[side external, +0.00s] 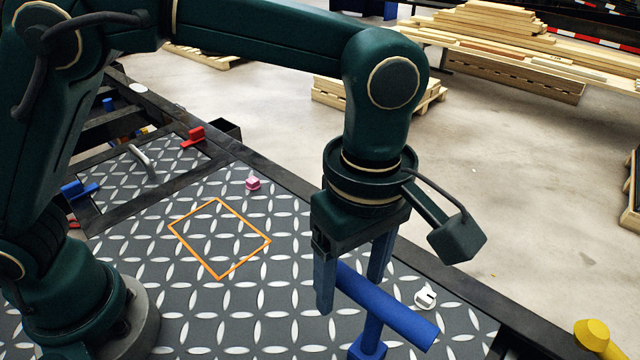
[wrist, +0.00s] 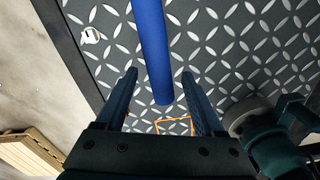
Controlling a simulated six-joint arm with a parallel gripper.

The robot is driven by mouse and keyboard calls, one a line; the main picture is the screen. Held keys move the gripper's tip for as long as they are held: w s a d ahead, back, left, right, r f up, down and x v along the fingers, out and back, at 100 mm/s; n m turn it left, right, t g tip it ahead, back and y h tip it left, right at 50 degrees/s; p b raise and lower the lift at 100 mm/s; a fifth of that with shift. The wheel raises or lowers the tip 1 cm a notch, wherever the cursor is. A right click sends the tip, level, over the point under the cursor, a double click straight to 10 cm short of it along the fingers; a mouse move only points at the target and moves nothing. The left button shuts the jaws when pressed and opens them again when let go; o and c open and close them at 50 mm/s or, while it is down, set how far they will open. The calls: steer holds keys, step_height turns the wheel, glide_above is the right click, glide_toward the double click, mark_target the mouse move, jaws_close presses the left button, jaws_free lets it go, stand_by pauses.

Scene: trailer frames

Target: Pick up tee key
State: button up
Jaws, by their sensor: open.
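The tee key is a blue T-shaped piece (side external: 400,318) at the front right of the side external view, with a long round bar on a short stem and a foot. In the wrist view its bar (wrist: 152,50) runs from the top edge down between the fingers. In the wrist view the fingertips (wrist: 158,73) stand on either side of the bar with a gap at each side.
An orange square outline (side external: 243,258) marks the diamond-plate table. A small white piece (side external: 425,297) lies beyond the bar, and a pink block (side external: 252,184) lies farther left. A red piece (side external: 193,136) and a blue piece (side external: 80,190) are at the far left.

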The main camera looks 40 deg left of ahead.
mark_target(379, 296)
steer(key=d, duration=0.3)
steer(key=shift+s+d+n, duration=0.1)
steer(key=shift+d+n, duration=0.1)
steer(key=shift+n, duration=0.1)
steer(key=shift+f, duration=2.6)
jaws_close()
